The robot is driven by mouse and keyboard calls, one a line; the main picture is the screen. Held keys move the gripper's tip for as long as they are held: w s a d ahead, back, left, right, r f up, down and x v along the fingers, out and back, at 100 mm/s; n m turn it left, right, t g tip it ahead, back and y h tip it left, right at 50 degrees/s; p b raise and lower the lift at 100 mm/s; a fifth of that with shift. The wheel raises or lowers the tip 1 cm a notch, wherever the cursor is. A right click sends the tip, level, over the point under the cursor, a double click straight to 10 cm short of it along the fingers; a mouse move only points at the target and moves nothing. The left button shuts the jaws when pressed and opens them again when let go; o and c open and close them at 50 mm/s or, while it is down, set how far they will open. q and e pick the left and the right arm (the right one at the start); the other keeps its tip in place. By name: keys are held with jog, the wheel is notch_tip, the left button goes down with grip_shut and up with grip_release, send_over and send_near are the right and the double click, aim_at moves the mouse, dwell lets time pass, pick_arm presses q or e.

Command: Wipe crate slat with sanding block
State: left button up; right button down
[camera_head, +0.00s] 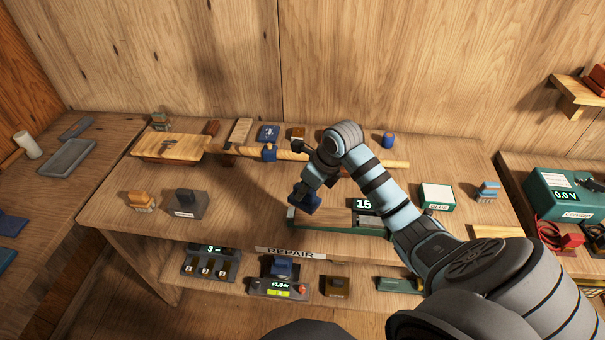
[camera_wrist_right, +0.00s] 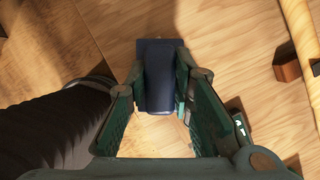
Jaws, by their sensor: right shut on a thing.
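My right gripper (camera_head: 314,186) reaches over the middle of the bench and is shut on a dark blue block (camera_head: 303,203), which looks like the sanding block. In the right wrist view the block (camera_wrist_right: 160,75) sits between both green-lined fingers. A wooden slat (camera_head: 325,217) lies in a green-edged fixture (camera_head: 340,229) with a display reading 15. The block is close to the slat's left end; whether they touch I cannot tell. My arm hides part of the fixture's right side. My left gripper is out of view.
An orange brush (camera_head: 142,202) and a grey block holder (camera_head: 187,204) stand on the left of the bench (camera_head: 240,215). A long wooden rod (camera_head: 375,161) lies behind my gripper. A white-topped green box (camera_head: 437,196) and a blue brush (camera_head: 487,191) stand at right. The front left is clear.

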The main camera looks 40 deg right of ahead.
jog(key=shift+w+r+p, duration=0.1)
jog(key=shift+r+p, duration=0.8)
jog(key=shift+r, duration=0.7)
